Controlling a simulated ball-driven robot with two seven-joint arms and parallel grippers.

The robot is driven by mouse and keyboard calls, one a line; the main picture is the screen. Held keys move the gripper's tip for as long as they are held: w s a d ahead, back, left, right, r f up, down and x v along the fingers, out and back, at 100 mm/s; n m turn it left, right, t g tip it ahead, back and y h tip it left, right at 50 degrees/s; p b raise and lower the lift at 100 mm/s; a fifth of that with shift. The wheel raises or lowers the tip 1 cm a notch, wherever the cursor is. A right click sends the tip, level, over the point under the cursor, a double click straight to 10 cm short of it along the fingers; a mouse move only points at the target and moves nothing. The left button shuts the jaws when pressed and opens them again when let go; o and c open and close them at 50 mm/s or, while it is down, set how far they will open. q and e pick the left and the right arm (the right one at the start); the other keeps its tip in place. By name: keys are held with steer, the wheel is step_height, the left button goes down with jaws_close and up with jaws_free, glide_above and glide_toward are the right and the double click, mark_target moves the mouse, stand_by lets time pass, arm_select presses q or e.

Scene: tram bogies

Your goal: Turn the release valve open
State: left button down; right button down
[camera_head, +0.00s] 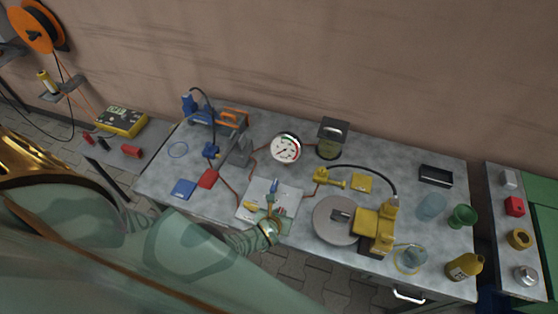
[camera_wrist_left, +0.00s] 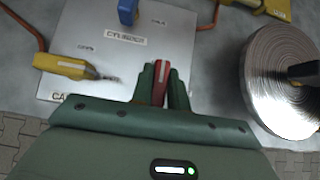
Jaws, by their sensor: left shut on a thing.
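A pale plate (camera_head: 258,190) lies on the grey table and also shows in the left wrist view (camera_wrist_left: 90,20). It has small printed labels; one reads CYLINDER. A blue fitting (camera_wrist_left: 127,12) and a yellow fitting (camera_wrist_left: 65,66) sit on it. My left gripper (camera_head: 271,213) is over the plate's near part. In the left wrist view its green fingers (camera_wrist_left: 161,82) are shut on a red handle (camera_wrist_left: 160,84), which I take for the release valve's lever. The valve body under it is hidden by the fingers. My right gripper is not in view.
A round white gauge (camera_head: 286,148) stands behind the plate. A metal disc (camera_head: 330,222) with a yellow block (camera_head: 372,230) is close on the right. A red fitting (camera_head: 208,178) and a blue pad (camera_head: 183,188) lie left. Hoses run across the table.

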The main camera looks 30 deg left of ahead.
arm_select(q)
steer(key=shift+w+d, duration=0.1)
stand_by(0.3)
steer(key=c, duration=1.4)
jaws_free()
steer(key=shift+o, duration=0.2)
steer(key=p+v, duration=1.2)
steer(key=v, duration=0.4)
steer(key=shift+r, duration=0.15)
